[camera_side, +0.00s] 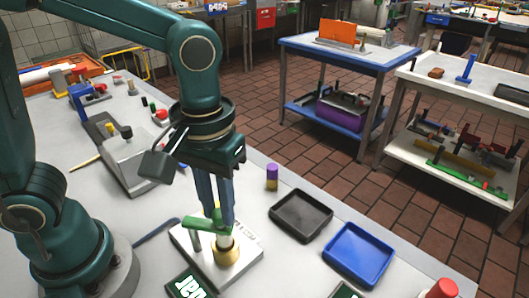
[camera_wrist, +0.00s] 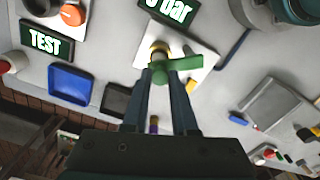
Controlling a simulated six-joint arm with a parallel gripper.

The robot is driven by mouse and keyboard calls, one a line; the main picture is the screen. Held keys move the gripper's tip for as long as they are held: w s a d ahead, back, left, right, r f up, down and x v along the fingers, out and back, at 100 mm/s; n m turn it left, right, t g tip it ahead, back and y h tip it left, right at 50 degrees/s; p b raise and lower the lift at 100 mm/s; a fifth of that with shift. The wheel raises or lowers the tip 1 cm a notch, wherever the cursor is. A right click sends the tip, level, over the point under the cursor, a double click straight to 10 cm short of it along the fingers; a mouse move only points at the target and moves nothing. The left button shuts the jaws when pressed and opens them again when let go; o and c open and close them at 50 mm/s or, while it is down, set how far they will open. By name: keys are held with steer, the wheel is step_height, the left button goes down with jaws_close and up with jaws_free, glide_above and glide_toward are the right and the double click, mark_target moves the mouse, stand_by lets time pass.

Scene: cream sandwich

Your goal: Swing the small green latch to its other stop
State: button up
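The green latch (camera_wrist: 184,64) is a small lever on a brass round fitting (camera_wrist: 160,50), mounted on a white plate (camera_side: 186,241). In the side view the latch (camera_side: 196,224) sticks out to the left of my fingers, above the plate. In the wrist view its arm points right from the fitting. My gripper (camera_wrist: 161,80) points down at the latch, with its two fingers apart and the green hub showing between their tips. I cannot tell whether either finger touches it. In the side view my gripper (camera_side: 226,220) partly hides the latch and fitting.
A black tray (camera_side: 301,216) and a blue tray (camera_side: 358,254) stand right of the plate. A purple and yellow cylinder (camera_side: 272,177) stands behind. A green display (camera_wrist: 168,10) lies beside the plate. A grey box (camera_side: 130,165) is at left.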

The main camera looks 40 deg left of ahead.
jaws_close()
steer(key=shift+s, duration=0.1)
steer(key=m, duration=0.1)
steer(key=s+m, duration=0.1)
steer(key=m, duration=0.1)
steer(key=shift+d, duration=0.3)
steer(key=s+a+m, duration=0.2)
steer(key=s+m, duration=0.1)
steer(key=m, duration=0.8)
steer(key=s+a+m, duration=0.2)
steer(key=s+m, duration=0.1)
steer(key=m, duration=0.8)
steer(key=shift+s+a, duration=0.3)
steer(key=shift+s, duration=0.05)
